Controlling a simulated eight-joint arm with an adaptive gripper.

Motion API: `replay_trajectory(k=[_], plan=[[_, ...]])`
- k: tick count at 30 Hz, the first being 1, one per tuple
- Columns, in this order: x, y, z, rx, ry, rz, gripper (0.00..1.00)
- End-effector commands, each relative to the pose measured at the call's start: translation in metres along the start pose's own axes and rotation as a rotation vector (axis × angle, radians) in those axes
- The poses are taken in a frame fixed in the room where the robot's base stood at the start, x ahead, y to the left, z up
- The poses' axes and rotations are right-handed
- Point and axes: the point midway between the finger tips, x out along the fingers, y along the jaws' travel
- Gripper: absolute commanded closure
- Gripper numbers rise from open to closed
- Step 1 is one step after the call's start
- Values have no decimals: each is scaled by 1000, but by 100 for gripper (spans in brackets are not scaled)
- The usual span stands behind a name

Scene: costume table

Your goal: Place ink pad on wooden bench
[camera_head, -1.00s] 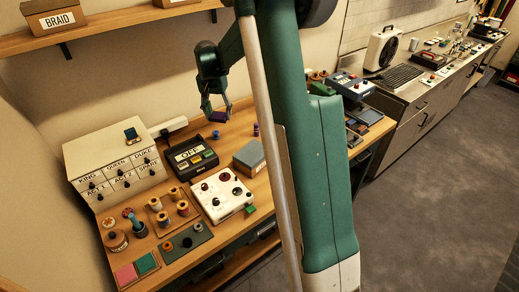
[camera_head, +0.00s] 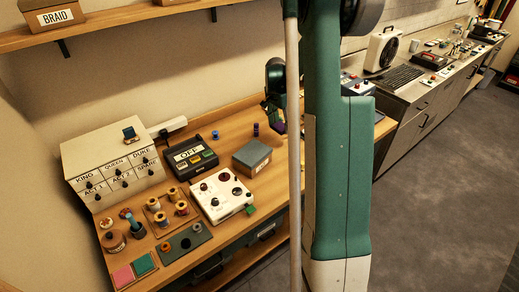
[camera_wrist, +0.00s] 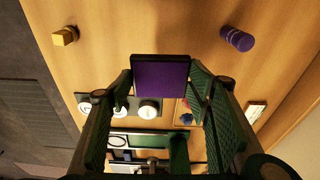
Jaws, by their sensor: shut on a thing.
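My gripper (camera_wrist: 161,82) is shut on a dark purple, square ink pad (camera_wrist: 160,74), which lies between the two fingertips in the wrist view. In the head view my gripper (camera_head: 274,108) is right of the middle, partly hidden by my own arm, with a bit of purple at its tip. The wooden bench (camera_head: 234,140) runs below, and its bare surface fills much of the wrist view (camera_wrist: 150,28). The pad appears above the bench; I cannot tell the gap.
A purple spool (camera_head: 256,129) and a small blue item (camera_head: 215,134) stand at the back. A grey box (camera_head: 251,157), a white control box (camera_head: 221,196) and a black OFF device (camera_head: 192,157) crowd the middle. A yellow block (camera_wrist: 65,36) stands on bare wood.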

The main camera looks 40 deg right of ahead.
Motion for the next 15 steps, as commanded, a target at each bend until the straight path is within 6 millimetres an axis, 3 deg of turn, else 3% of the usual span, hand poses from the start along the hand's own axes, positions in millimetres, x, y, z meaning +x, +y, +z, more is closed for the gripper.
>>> replay_trajectory(k=[15], plan=[[6,9,-9,31,1,4,66]])
